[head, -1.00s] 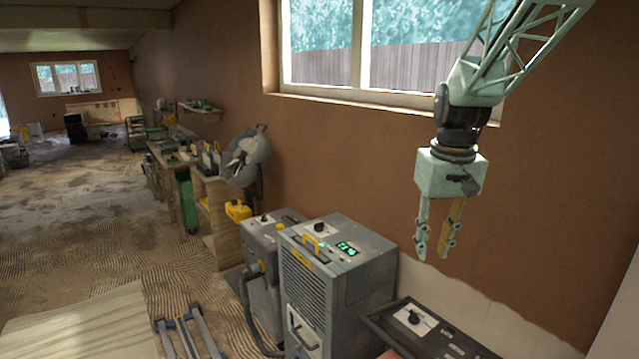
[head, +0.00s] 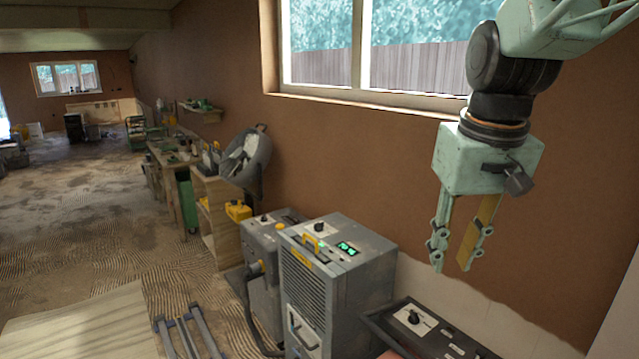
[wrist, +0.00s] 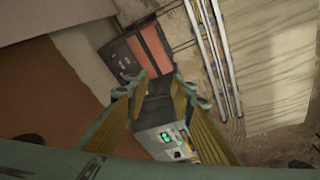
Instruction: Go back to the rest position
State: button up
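My gripper (head: 453,270) is at the right of the head view, pointing down in front of the brown wall. Its two green and yellow fingers are apart, with nothing between them. In the wrist view my gripper (wrist: 160,82) also shows its fingers spread, with no object held. Below it in the wrist view are the grey machine and the dark case.
A grey machine (head: 335,275) with a green display stands below and left of my gripper. A dark case (head: 425,335) with a knob lies at the lower right. Metal rails (wrist: 212,55) and a plywood sheet (head: 85,325) lie on the floor. A window (head: 375,45) is behind.

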jog(key=s+a+t, duration=0.1)
jog(key=s+a, duration=0.1)
jog(key=s, duration=2.3)
jog(key=shift+a+m+t, duration=0.3)
jog(key=shift+w+r, duration=0.1)
jog(key=shift+w, duration=0.05)
dwell(1.2)
